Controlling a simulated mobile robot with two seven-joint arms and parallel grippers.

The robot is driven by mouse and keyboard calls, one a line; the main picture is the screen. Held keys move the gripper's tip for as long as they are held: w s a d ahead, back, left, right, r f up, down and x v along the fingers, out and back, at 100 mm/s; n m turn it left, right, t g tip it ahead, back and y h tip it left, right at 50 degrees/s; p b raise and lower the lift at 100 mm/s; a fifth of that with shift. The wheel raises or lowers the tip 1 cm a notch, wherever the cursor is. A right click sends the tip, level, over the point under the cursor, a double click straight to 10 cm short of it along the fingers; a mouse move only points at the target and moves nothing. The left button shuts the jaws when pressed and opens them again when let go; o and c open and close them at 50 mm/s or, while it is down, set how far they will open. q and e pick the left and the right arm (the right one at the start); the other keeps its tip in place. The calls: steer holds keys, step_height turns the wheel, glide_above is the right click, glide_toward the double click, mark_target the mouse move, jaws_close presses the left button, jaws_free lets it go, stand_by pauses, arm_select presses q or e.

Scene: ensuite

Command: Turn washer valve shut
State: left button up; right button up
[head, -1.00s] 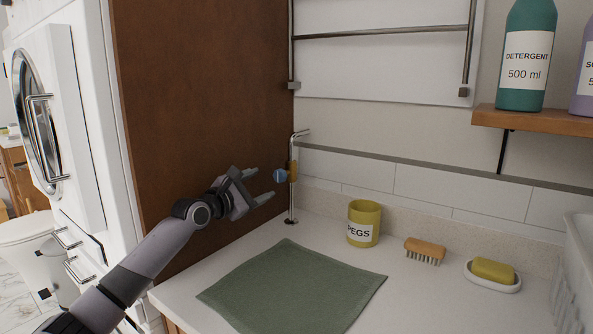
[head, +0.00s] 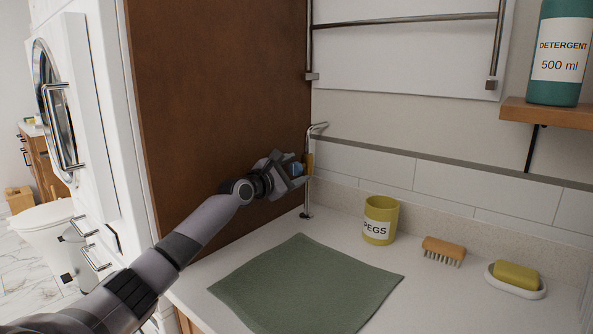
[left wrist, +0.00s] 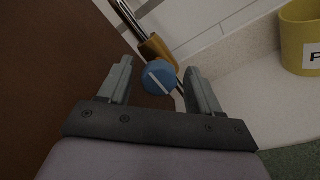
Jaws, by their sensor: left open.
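The washer valve has a round blue knob (left wrist: 158,77) with a white line across it, on a brass body (left wrist: 152,47) fixed to a thin chrome pipe (head: 308,190). In the head view the knob (head: 298,169) is partly hidden by my gripper. My left gripper (head: 294,174) is open, its fingers pointing at the valve. In the left wrist view the knob appears between and just beyond the fingertips (left wrist: 159,78); I cannot tell whether they touch it. The white line runs slanted in that view. My right gripper is not in view.
A green cloth (head: 305,285) lies on the white counter. A yellow peg pot (head: 381,218), a brush (head: 443,250) and a soap dish (head: 516,287) stand to the right. A brown panel (head: 220,100) rises behind my arm. A shelf (head: 555,116) holds detergent.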

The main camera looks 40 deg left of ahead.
arm_select(q)
steer(key=shift+w, duration=0.6)
steer(key=c, duration=1.1)
steer(key=shift+o, duration=0.2)
